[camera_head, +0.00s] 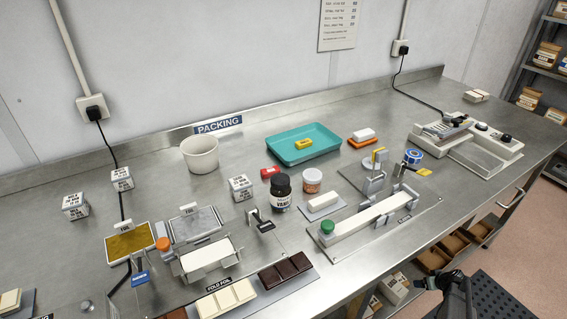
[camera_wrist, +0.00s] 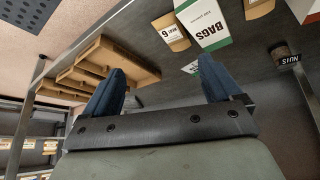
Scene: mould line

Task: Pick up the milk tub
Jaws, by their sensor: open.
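I cannot make out a label reading milk in either view, so I cannot tell which thing is the milk tub. In the head view a small white tub with an orange-brown label (camera_head: 312,180) stands upright on the steel bench, beside a dark jar (camera_head: 281,193). A larger plain white tub (camera_head: 199,155) stands at the back under the packing sign. My gripper (camera_head: 440,281) is low at the front right, off the bench's front edge and far from these tubs. In the wrist view my gripper (camera_wrist: 160,80) has its two blue fingers wide apart with nothing held between them.
A teal tray (camera_head: 300,158) with a yellow piece lies at mid-back. Moulds, a scale and chocolate bars crowd the bench front. Beneath it are cardboard trays (camera_wrist: 105,62), a bags box (camera_wrist: 203,20), a tan container (camera_wrist: 170,32) and a dark-labelled jar (camera_wrist: 284,54).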

